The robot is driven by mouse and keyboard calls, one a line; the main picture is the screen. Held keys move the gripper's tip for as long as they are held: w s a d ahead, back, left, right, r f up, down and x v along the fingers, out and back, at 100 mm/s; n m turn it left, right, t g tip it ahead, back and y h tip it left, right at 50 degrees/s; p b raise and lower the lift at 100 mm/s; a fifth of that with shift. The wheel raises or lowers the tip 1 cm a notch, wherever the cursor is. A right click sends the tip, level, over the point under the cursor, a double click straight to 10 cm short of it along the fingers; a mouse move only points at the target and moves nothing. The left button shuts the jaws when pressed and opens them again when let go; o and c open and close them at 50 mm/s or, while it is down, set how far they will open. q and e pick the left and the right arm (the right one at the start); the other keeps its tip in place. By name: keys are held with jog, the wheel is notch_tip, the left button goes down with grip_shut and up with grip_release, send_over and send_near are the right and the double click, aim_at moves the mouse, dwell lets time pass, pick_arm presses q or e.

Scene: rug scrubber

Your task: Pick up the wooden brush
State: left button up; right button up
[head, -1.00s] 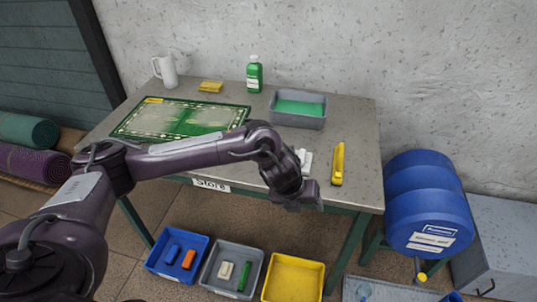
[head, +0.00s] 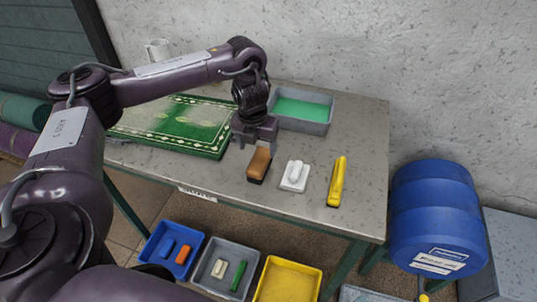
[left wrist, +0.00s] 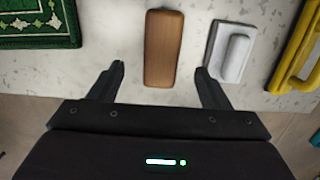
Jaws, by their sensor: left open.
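The wooden brush (head: 259,164) is a brown block with dark bristles below, lying on the table near its front edge. My left gripper (head: 256,142) is open and empty, just above and behind the brush in the head view. In the left wrist view the brush (left wrist: 164,48) lies lengthwise ahead of the open fingers (left wrist: 161,80), roughly centred between them, its near end close to fingertip level. I cannot tell the exact height of the fingers over it. My right gripper is not in view.
A white brush (head: 294,176) and a yellow brush (head: 337,181) lie to the right on the table (head: 365,130). A grey tub of green liquid (head: 301,111) stands behind. A green rug (head: 180,124) lies left. Blue, grey and yellow bins (head: 288,281) are on the floor.

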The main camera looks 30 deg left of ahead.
aim_at(260, 159)
pick_arm(q)
notch_tip(260, 159, down, 4)
jog(key=shift+r+b, duration=0.1)
jog(key=shift+b, duration=0.75)
jog(key=shift+w+f, duration=0.15)
jog(key=shift+f, duration=0.5)
jog(key=shift+w+f, duration=0.2)
jog(key=shift+f, duration=0.35)
jog(key=shift+w+f, duration=0.2)
jog(key=shift+f, duration=0.35)
jog(key=c, duration=1.1)
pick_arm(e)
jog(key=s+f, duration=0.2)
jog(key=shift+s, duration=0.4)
